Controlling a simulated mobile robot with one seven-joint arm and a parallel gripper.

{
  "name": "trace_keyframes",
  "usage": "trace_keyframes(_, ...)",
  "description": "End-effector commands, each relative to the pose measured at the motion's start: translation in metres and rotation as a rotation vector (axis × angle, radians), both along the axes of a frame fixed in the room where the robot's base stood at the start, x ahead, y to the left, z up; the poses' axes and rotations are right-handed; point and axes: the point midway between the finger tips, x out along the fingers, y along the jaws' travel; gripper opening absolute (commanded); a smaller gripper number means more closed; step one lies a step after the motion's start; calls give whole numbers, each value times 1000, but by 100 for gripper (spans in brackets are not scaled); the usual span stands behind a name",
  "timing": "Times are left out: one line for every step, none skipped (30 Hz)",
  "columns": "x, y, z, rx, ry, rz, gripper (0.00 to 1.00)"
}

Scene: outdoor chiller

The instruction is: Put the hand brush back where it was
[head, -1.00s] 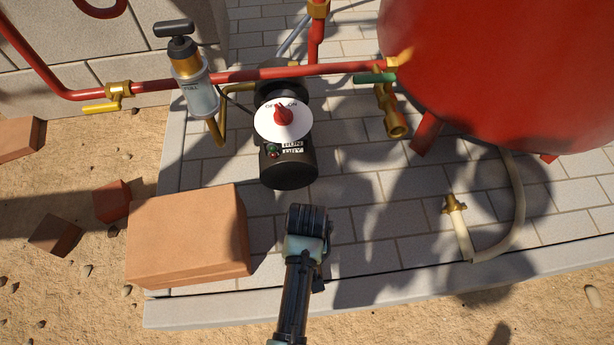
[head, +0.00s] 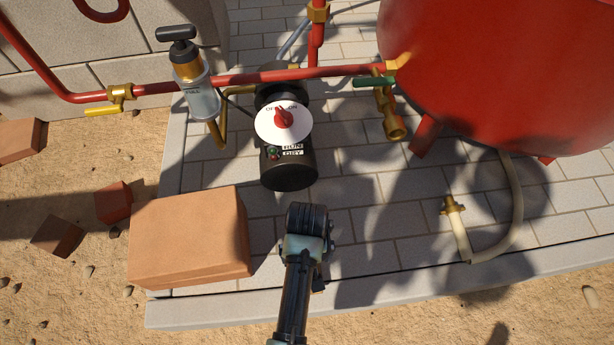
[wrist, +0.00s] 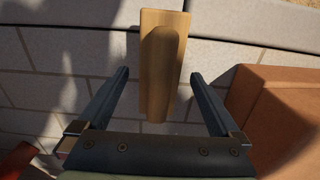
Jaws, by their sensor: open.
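The hand brush (wrist: 162,65) shows in the wrist view as a pale wooden block with a raised rounded handle. It is over the grey paving near the kerb edge. My gripper (wrist: 160,74) is open, with one dark finger on each side of the brush's near part and visible gaps between. I cannot tell how high the fingers are above the paving. In the head view my arm reaches in from the bottom, and the brush and fingers are hidden there.
A terracotta block (head: 188,237) stands on the paving left of my arm; it is at right in the wrist view (wrist: 275,115). A black pump with a red knob (head: 286,150) stands ahead. A red tank (head: 500,70) and a hose (head: 515,210) are to the right.

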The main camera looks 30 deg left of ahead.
Motion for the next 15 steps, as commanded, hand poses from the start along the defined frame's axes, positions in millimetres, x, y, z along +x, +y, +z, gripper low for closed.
trace_keyframes(0,0,15,1,-1,0,99)
trace_keyframes(0,0,22,1,-1,0,99)
trace_keyframes(0,0,30,0,-2,0,99)
trace_keyframes(1,0,37,0,-2,1,99)
trace_keyframes(0,0,44,0,-1,1,99)
trace_keyframes(0,0,52,0,-1,1,99)
trace_keyframes(0,0,58,0,-2,1,99)
trace_keyframes(0,0,64,0,-2,1,99)
trace_keyframes(0,0,72,1,-1,1,99)
trace_keyframes(0,0,77,1,-1,1,99)
trace_keyframes(0,0,82,0,-2,1,99)
trace_keyframes(0,0,88,0,-1,1,99)
trace_keyframes(0,0,92,1,-1,1,99)
trace_keyframes(0,0,95,0,0,1,99)
trace_keyframes(0,0,99,0,0,1,99)
